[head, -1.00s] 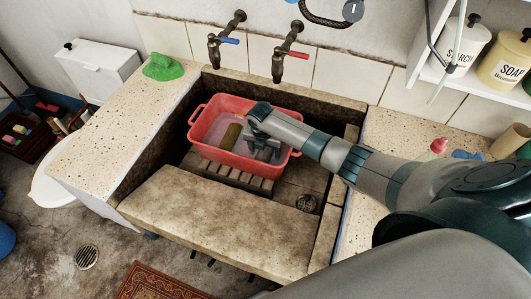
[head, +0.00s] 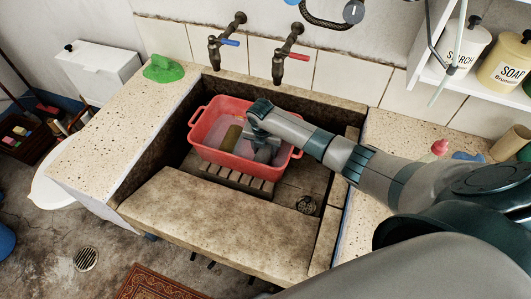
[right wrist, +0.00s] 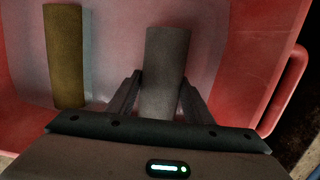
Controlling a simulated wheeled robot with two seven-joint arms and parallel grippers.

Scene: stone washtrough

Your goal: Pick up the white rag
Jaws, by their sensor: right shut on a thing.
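A red plastic tub (head: 210,118) stands in the stone trough. My right gripper (head: 262,146) reaches down into it from the right. In the right wrist view the fingers (right wrist: 161,90) are shut on a rolled, pale grey-white cloth, the white rag (right wrist: 165,52), one finger on each side of it. In the head view the rag (head: 264,154) shows partly under the gripper, still within the tub's walls. An olive-brown roll (head: 231,138) lies to the left of it in the tub, apart from the gripper; it also shows in the wrist view (right wrist: 65,58).
The trough's stone walls (head: 215,220) surround the tub, with two taps (head: 287,55) above at the back. A green cloth (head: 163,68) lies on the left counter (head: 115,125). A shelf with jars (head: 465,48) hangs at upper right. The trough's right end by the drain (head: 306,204) is clear.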

